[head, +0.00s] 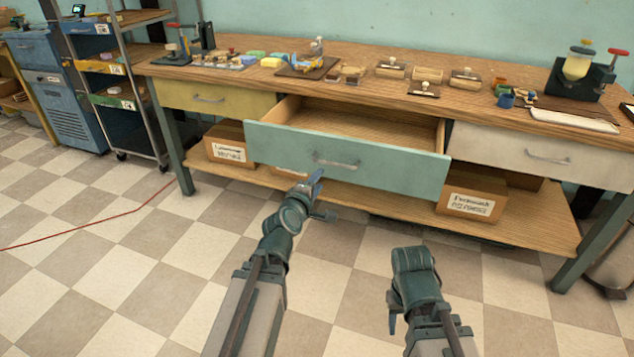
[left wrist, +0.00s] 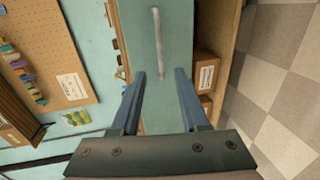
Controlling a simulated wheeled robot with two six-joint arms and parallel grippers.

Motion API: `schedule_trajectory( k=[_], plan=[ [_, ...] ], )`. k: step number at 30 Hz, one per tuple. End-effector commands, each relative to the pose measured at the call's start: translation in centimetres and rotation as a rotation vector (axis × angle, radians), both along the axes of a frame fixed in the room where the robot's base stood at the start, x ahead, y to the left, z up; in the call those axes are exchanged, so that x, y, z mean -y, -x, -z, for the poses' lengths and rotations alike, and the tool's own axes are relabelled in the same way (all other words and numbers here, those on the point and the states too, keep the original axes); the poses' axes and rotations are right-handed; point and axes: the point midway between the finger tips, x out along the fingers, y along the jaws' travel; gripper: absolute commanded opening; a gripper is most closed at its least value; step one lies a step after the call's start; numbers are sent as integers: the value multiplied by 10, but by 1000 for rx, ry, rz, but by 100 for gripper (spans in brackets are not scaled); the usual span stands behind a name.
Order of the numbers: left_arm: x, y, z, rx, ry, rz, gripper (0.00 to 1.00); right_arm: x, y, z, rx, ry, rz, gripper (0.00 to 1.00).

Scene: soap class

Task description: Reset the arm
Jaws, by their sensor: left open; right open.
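My left arm reaches forward in the head view, and its gripper (head: 318,190) is just in front of and below the handle (head: 336,163) of the green drawer (head: 400,167). The drawer is pulled out and its visible inside looks empty. In the left wrist view my left gripper (left wrist: 158,85) is open with nothing between its fingers. The drawer handle (left wrist: 156,40) shows beyond the fingertips, apart from them. My right arm is low at the right of centre in the head view, its gripper (head: 392,312) pointing downward, with no object seen in it.
The wooden workbench (head: 370,85) holds soaps, moulds, stamps and a press (head: 580,70). A yellow drawer (head: 215,97) and a white drawer (head: 540,150) are shut. Cardboard boxes (head: 470,200) stand on the lower shelf. The checkered floor (head: 120,230) is clear apart from a red cable (head: 95,222).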

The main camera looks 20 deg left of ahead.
Motion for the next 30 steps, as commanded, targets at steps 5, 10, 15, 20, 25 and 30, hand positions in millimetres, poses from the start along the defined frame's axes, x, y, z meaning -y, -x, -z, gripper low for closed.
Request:
schedule_trajectory(
  k=[5,10,15,20,25,30],
  plan=[
    [0,0,0,0,0,0,45,0,0,0,0,0,0,50],
    [4,0,2,-8,-9,11,45,0,0,0,0,0,0,50],
    [56,10,32,-126,-183,196,45,0,0,0,0,0,0,50],
    [137,57,95,-361,-553,583,45,0,0,0,0,0,0,50],
    [173,130,149,-600,-923,978,45,0,0,0,0,0,0,50],
    [172,187,171,-785,-1166,1258,45,0,0,0,0,0,0,50]
  ],
)
